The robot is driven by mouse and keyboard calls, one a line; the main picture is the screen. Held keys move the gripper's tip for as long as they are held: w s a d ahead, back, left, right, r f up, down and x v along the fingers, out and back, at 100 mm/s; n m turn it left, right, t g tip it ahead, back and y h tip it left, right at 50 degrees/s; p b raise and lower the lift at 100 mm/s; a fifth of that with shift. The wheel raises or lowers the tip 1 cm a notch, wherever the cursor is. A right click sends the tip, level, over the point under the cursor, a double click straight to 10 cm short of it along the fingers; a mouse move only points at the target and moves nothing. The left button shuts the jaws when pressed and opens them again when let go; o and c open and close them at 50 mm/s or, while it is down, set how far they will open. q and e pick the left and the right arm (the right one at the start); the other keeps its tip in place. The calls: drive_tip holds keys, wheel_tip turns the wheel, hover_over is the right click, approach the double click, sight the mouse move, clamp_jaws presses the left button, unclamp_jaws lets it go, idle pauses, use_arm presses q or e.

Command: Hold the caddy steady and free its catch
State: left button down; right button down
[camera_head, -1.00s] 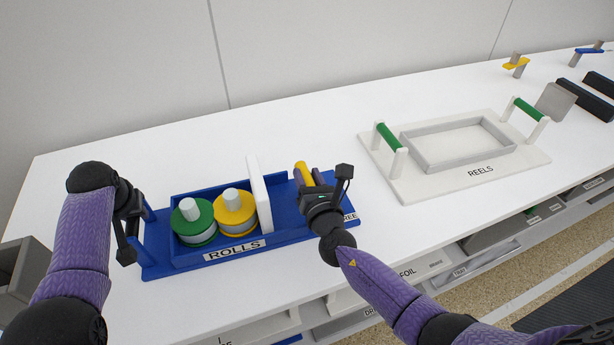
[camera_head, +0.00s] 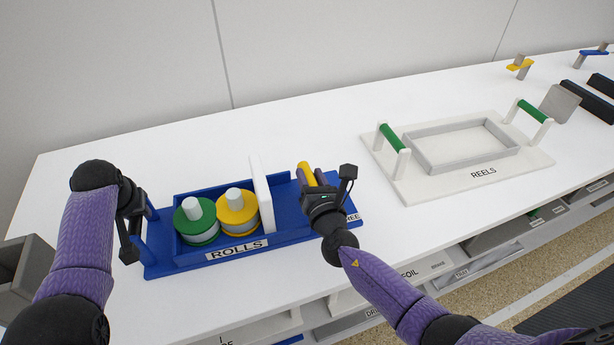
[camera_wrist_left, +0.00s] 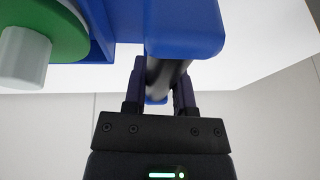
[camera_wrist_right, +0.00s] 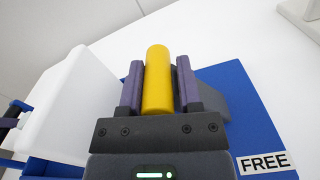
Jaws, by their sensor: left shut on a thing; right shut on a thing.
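The blue caddy (camera_head: 180,262) labelled ROLLS sits on the white bench. It holds a green roll (camera_head: 198,222) and a yellow roll (camera_head: 238,212), with an upright white panel (camera_head: 261,192) beside them. My left gripper (camera_head: 138,213) is shut on the handle at the caddy's left end; the left wrist view shows its fingers around a dark bar (camera_wrist_left: 160,78). My right gripper (camera_head: 312,190) is shut on the yellow catch grip (camera_head: 305,172). In the right wrist view the yellow grip (camera_wrist_right: 158,75) stands between both fingers. The FREE label (camera_wrist_right: 264,163) lies to its right.
A white REELS board (camera_head: 440,185) with green handles and a grey frame lies to the right, apart from the caddy. A grey bin (camera_head: 25,275) is at the far left. Dark blocks (camera_head: 585,95) are at the far right. Bench behind the caddy is clear.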

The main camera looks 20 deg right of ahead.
drive_tip(key=shift+r+m, duration=0.15)
drive_tip(key=shift+m, duration=0.25)
